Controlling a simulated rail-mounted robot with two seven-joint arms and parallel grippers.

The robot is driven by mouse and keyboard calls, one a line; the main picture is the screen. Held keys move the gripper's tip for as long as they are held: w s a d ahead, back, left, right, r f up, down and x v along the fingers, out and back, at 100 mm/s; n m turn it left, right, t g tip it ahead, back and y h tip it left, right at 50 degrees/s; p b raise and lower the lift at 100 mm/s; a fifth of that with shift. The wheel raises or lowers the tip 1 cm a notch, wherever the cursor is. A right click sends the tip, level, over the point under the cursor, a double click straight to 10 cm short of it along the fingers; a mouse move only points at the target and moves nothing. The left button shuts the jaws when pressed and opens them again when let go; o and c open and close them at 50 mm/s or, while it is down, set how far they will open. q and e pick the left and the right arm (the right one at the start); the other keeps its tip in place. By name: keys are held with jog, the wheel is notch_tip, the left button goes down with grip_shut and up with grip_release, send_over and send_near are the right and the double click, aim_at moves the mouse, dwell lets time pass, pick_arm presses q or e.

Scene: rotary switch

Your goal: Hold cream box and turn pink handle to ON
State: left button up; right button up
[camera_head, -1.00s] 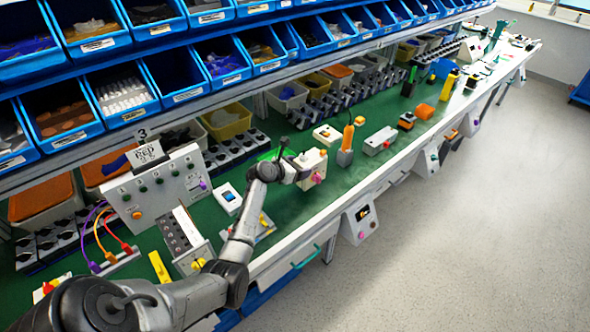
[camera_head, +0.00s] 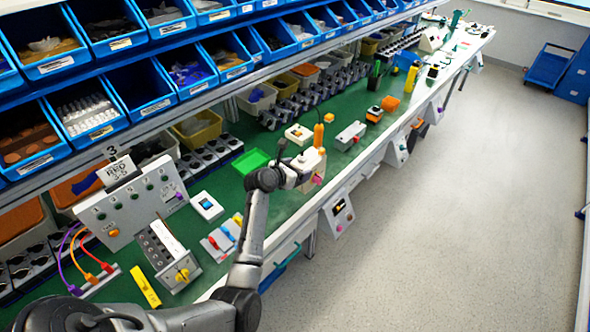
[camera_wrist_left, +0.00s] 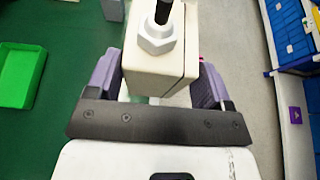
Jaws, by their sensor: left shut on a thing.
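The cream box (camera_head: 309,160) is in the head view near the front edge of the green bench. Its pink handle (camera_head: 318,180) faces the aisle, on the box's front side. My left gripper (camera_head: 296,175) is at the box, with the arm reaching in from below. In the left wrist view the cream box (camera_wrist_left: 160,72) sits between the two purple-grey fingers of my left gripper (camera_wrist_left: 155,85), which are shut on it. A metal nut and black cable stand on the box's top. My right gripper is not in view.
A green tray (camera_head: 251,162) lies behind the box, and it also shows in the left wrist view (camera_wrist_left: 20,75). A grey box (camera_head: 350,135) and an orange tool (camera_head: 318,135) stand beyond. The aisle floor (camera_head: 450,220) is clear.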

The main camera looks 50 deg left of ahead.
pick_arm(q)
jog(key=shift+a, duration=0.2)
jog(key=s+a+p, duration=0.1)
jog(key=s+a, duration=0.2)
jog(key=a, duration=0.8)
dwell(1.1)
jog(key=shift+s, duration=0.1)
dwell(0.3)
